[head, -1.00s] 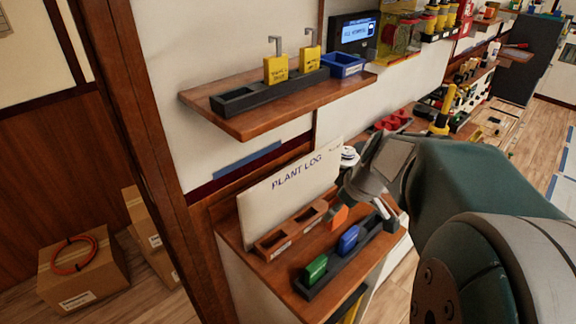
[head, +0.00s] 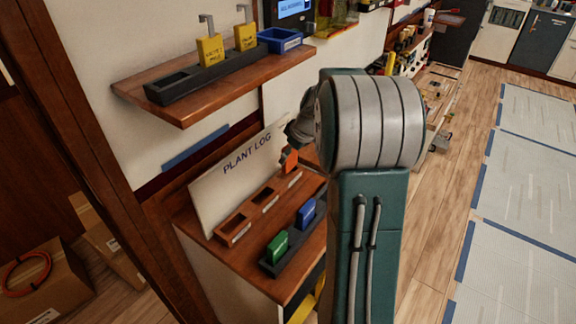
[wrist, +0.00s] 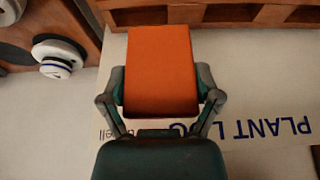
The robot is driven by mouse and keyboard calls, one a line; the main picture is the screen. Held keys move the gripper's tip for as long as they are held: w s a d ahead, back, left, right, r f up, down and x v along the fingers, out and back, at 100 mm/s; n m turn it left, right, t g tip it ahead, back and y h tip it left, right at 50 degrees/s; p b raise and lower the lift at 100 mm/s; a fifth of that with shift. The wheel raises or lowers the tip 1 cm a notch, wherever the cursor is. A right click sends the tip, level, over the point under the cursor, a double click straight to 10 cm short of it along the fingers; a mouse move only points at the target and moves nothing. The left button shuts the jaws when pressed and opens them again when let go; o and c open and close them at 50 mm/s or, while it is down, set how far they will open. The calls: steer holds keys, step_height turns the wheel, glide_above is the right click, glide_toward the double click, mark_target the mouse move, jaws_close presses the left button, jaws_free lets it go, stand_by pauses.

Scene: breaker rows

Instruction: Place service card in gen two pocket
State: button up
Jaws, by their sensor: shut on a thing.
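My gripper (wrist: 162,90) is shut on an orange card (wrist: 160,65), a thick block shape held between both fingers. In the head view the card (head: 289,161) shows just below the gripper, by the right end of a brown wooden rack (head: 250,213). I cannot tell whether it touches the rack. The rack has several open pockets with small pale labels too small to read, so I cannot tell which is gen two. My arm hides most of the gripper in the head view.
A white PLANT LOG board (head: 238,165) stands behind the rack. A black rack (head: 290,250) in front holds a green card (head: 278,246) and a blue card (head: 306,213).

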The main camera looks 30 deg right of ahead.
mark_target(288, 165)
steer(key=w+f, duration=0.1)
steer(key=w+d+f, duration=0.1)
steer(key=f, duration=0.1)
steer(key=w+f, duration=0.1)
steer(key=shift+w+d+f, duration=0.15)
steer(key=shift+d+f, duration=0.1)
steer(key=shift+f, duration=1.5)
steer(key=o, duration=1.1)
steer(key=shift+f, duration=0.1)
steer(key=shift+c, duration=0.2)
